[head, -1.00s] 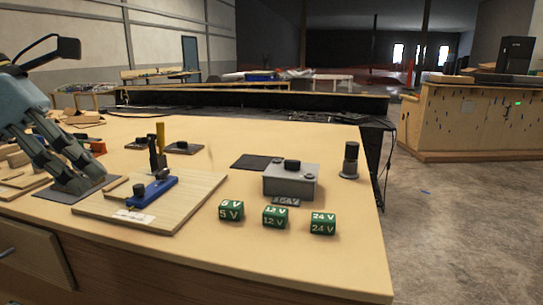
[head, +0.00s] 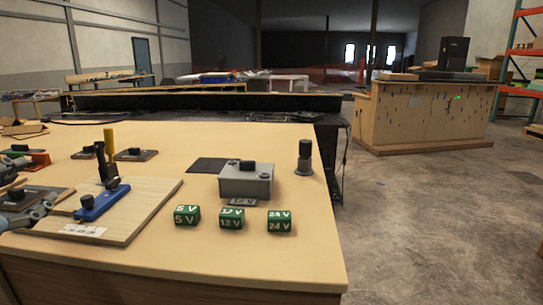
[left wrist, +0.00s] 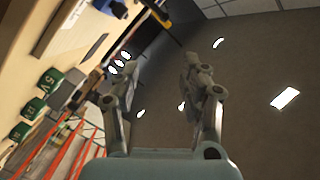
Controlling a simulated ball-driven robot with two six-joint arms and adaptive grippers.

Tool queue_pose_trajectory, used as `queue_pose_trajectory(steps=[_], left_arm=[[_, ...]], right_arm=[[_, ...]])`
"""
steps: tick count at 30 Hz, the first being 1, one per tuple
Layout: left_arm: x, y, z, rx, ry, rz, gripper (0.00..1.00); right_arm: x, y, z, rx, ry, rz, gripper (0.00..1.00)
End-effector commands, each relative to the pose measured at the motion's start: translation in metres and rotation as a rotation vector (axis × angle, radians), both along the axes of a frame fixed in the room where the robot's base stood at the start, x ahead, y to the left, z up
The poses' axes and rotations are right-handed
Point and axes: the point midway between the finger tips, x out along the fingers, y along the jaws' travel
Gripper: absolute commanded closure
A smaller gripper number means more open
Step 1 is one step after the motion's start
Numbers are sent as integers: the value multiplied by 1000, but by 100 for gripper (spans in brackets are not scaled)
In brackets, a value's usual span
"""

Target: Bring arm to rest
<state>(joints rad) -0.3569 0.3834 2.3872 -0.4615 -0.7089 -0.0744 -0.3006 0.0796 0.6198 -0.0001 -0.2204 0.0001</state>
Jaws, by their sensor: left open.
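My left gripper (head: 38,212) shows only in part at the left edge of the head view, low by the near left of the table. In the left wrist view the left gripper (left wrist: 158,65) has its two fingers apart with nothing between them. A wooden board (head: 150,200) with a blue lever block (head: 102,200) lies just right of it. A grey box with a black knob (head: 246,182) stands further right on the table. My right gripper is not in view.
Green cubes marked 5 V (head: 187,215), 12 V (head: 231,218) and 24 V (head: 279,221) stand near the table's front edge. A dark cylinder (head: 304,158) stands at the right edge. Open floor (head: 430,220) lies right of the table.

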Motion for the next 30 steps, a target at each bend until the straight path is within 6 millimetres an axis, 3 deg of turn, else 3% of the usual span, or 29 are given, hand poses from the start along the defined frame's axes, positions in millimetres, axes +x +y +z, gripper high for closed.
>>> queue_pose_trajectory(steps=[1,3,6,12,17,26,30], left_arm=[[-18,2,-35,-112,122,66,56],[-46,1,-78,-243,285,145,56],[-84,-10,-123,-383,481,225,56],[-155,-40,-176,-571,789,324,56],[-209,-68,-197,-679,1004,375,56],[-192,-55,-315,-673,1039,406,56],[-200,-48,-386,-673,1064,423,56]], right_arm=[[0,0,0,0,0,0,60],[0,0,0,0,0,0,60],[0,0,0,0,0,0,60],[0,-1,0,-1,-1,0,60],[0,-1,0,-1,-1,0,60],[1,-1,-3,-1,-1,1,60],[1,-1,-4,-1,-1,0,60]])
